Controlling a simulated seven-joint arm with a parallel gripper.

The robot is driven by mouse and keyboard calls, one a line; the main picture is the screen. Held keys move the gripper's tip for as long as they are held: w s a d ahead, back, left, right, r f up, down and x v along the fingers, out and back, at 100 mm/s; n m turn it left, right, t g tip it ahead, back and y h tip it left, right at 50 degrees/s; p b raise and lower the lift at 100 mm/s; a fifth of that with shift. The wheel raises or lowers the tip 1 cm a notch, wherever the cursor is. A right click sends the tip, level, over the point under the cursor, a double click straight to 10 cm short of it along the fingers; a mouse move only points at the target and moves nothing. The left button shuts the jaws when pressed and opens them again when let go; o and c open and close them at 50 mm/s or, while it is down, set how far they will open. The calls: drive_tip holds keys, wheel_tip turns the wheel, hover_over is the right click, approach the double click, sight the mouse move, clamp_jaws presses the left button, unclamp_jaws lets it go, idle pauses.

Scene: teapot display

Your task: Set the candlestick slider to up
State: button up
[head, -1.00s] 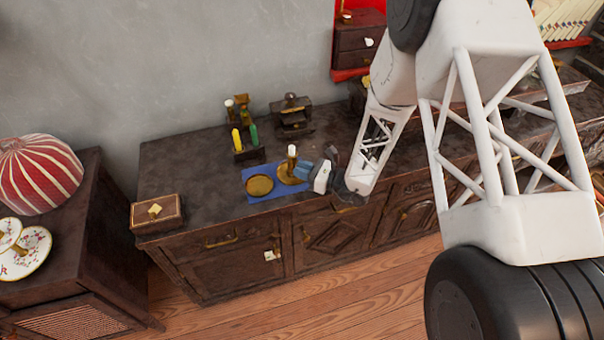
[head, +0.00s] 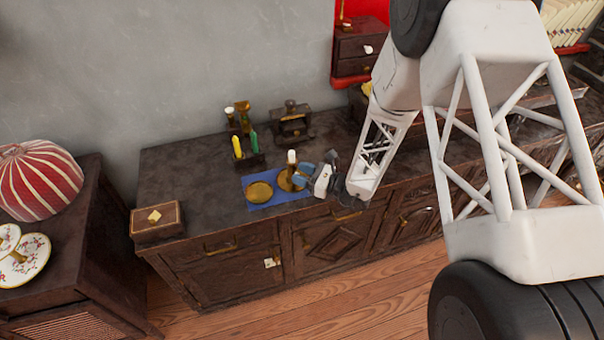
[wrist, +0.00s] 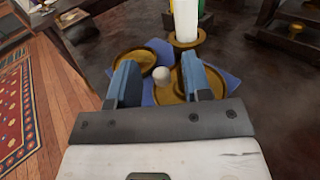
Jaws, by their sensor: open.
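The brass candlestick (head: 285,181) with a white candle (head: 292,157) stands on a blue cloth (head: 268,202) near the cabinet's front edge. In the wrist view the candle (wrist: 185,20) rises at the top, above the brass base (wrist: 172,92). A small pale round knob (wrist: 161,74) lies between my blue fingers, apparently the slider's. My gripper (head: 303,177) reaches the candlestick from the right. In the wrist view my gripper (wrist: 163,80) is open, one finger on each side of the knob. Whether a finger touches it I cannot tell.
A brass dish (head: 259,191) lies left of the candlestick on the cloth. Behind stand a holder with yellow and green candles (head: 248,158) and a dark ornate box (head: 291,124). A wooden box (head: 157,222) sits at the cabinet's left end. The cabinet top between is clear.

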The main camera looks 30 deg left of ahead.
drive_tip(key=shift+d, duration=0.15)
drive_tip(key=shift+w+d, duration=0.15)
drive_tip(key=shift+d, duration=1.75)
drive_tip(key=shift+w+d, duration=0.1)
drive_tip(key=shift+d, duration=1.75)
drive_tip(key=s+d+r+n+g+h, duration=0.25)
drive_tip(key=s+d+r+n, duration=0.2)
drive_tip(key=d+r, duration=0.4)
drive_tip(key=s+d+r+n+g+h, duration=0.25)
drive_tip(key=d+r+n+h, duration=0.2)
drive_tip(key=r, duration=0.65)
drive_tip(key=s+d+r+n+t+h, duration=0.2)
drive_tip(key=s+d+r, duration=0.3)
drive_tip(key=d, duration=0.4)
drive_tip(key=s+d+r+n+t+h, duration=0.3)
drive_tip(key=s+d, duration=0.4)
drive_tip(key=d, duration=0.3)
drive_tip(key=s+d+r+n+t+h, duration=0.3)
drive_tip(key=s+d+r+h, duration=0.2)
drive_tip(key=d, duration=0.5)
wheel_tip(320, 180, up, 2)
drive_tip(key=shift+s+r+t+h, duration=0.1)
drive_tip(key=shift+s+t+h, duration=0.3)
drive_tip(key=shift+h, duration=0.2)
